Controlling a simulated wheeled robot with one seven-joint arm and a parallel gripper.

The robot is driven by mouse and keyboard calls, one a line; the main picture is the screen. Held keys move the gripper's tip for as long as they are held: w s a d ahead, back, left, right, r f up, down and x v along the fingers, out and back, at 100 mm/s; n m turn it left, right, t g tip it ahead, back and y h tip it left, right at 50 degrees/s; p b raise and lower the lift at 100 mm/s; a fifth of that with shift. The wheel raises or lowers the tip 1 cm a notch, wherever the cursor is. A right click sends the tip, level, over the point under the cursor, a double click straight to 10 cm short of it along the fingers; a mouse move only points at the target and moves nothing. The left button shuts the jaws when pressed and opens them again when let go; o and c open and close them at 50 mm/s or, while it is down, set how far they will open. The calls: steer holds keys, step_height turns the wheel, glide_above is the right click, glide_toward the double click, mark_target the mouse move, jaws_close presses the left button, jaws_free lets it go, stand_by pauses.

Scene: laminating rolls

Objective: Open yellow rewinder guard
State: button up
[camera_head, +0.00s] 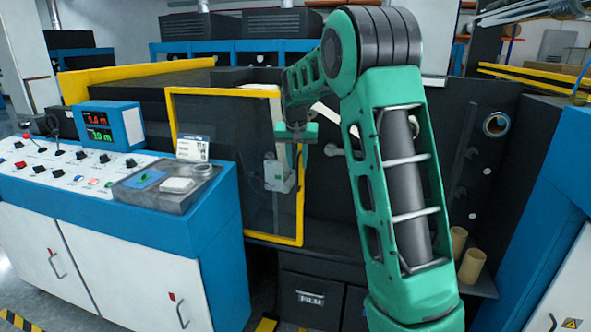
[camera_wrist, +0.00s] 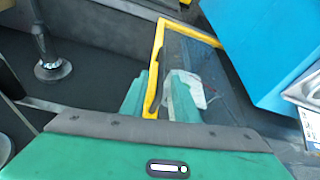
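The yellow rewinder guard (camera_head: 299,215) is a yellow frame around a clear panel, at the centre of the head view. It stands upright on the dark machine's front, right of the control console. Its yellow edge also shows in the wrist view (camera_wrist: 158,45). My gripper (camera_head: 291,160) is at the guard's right upright. In the wrist view my gripper (camera_wrist: 158,98) has a finger on each side of a yellow bar, and the narrow gap looks filled by it. How far the guard stands off the machine is hard to judge.
The blue and white console (camera_head: 140,215) with a display (camera_head: 110,126) stands close on the left. A black box marked FILM (camera_head: 310,298) sits below the guard. Cardboard cores (camera_head: 471,266) stand on a ledge at right. A metal post (camera_wrist: 50,62) is left in the wrist view.

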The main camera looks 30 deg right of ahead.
steer(key=v, duration=0.7)
steer(key=shift+r, duration=0.15)
steer(key=shift+a, duration=0.15)
steer(key=s+a+f+g+y, duration=0.1)
steer(key=s+f, duration=0.3)
steer(key=s, duration=1.1)
steer(key=s+a+f+g+y, duration=0.1)
steer(key=s+a+f, duration=0.2)
steer(key=s, duration=1.2)
steer(key=s+a+f+n+g, duration=0.1)
steer(key=s+a+f, duration=0.2)
steer(key=s, duration=1.3)
step_height(320, 180, down, 2)
steer(key=shift+f+g+y, duration=0.15)
steer(key=shift+g+y, duration=0.15)
steer(key=shift+y, duration=0.1)
steer(key=shift+a, duration=0.15)
steer(key=shift+w+f, duration=0.25)
steer(key=shift+w, duration=0.45)
